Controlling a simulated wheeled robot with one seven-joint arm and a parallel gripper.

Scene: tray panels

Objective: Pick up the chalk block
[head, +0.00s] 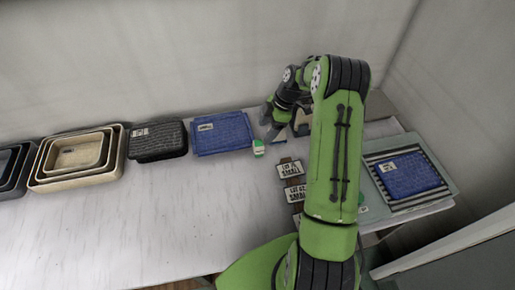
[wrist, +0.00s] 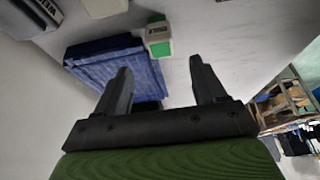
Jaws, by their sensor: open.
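In the wrist view the block (wrist: 158,48) stands beyond my fingertips, near the top middle, with small dark print too blurred to read surely. My gripper (head: 270,118) hangs behind and slightly right of the block in the head view. In the wrist view my gripper (wrist: 158,68) has its two dark fingers spread apart with nothing between them. The block is apart from both fingers.
Further left are a black basket (head: 158,142) and nested beige trays (head: 40,180). Small labelled cards (head: 291,169) lie nearby. The front table is clear.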

